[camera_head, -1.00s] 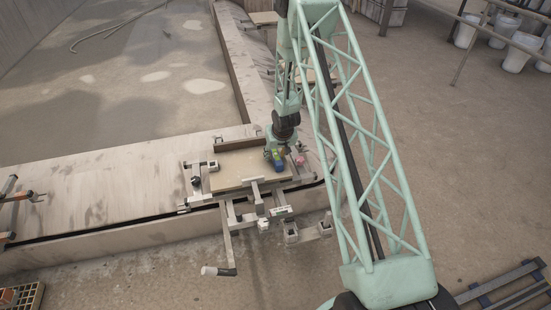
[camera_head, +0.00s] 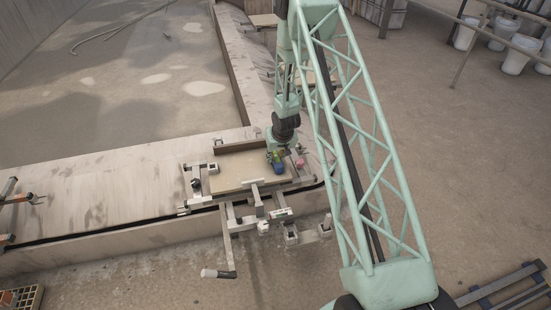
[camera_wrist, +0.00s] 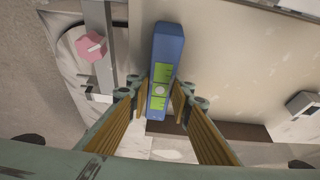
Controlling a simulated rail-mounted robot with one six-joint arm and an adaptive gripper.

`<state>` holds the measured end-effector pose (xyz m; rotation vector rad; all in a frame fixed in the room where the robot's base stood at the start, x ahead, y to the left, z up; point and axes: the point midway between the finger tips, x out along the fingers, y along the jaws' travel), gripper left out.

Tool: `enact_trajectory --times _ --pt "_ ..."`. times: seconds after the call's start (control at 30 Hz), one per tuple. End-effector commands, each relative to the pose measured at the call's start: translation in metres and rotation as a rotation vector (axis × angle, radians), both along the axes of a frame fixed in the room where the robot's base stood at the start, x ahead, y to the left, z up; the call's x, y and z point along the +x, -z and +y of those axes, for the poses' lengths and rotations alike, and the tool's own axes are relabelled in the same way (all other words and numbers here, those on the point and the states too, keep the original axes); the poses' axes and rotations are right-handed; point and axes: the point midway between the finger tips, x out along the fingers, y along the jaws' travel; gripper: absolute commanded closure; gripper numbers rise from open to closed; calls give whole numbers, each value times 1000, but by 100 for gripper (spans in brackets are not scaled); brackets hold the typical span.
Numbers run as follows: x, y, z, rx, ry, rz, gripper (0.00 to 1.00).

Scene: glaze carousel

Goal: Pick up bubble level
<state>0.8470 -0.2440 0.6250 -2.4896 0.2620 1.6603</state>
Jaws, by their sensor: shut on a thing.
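The bubble level is a blue bar with green windows. In the wrist view the bubble level (camera_wrist: 166,48) stands between the fingertips of my gripper (camera_wrist: 159,95), which are closed on its near part. The far part of the bar sticks out past the fingers. In the head view the level (camera_head: 276,164) is a small blue and green shape at the right of the tan board, right below my gripper (camera_head: 276,152). I cannot tell from these views whether the level touches the board.
The tan board (camera_head: 230,172) has a raised brown back edge and metal clamp parts around it. A pink knob (camera_wrist: 90,46) on a metal bar is left of the level in the wrist view. A grey block (camera_wrist: 304,105) is at the right. The pale ledge (camera_head: 100,185) to the left is mostly clear.

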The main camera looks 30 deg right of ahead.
Motion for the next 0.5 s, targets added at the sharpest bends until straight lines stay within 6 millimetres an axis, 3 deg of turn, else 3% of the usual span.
enact_trajectory --times 0.43,0.5 --pt "1 -35 0 0 0 -2 93" --pt "-7 -33 2 1 0 2 93"
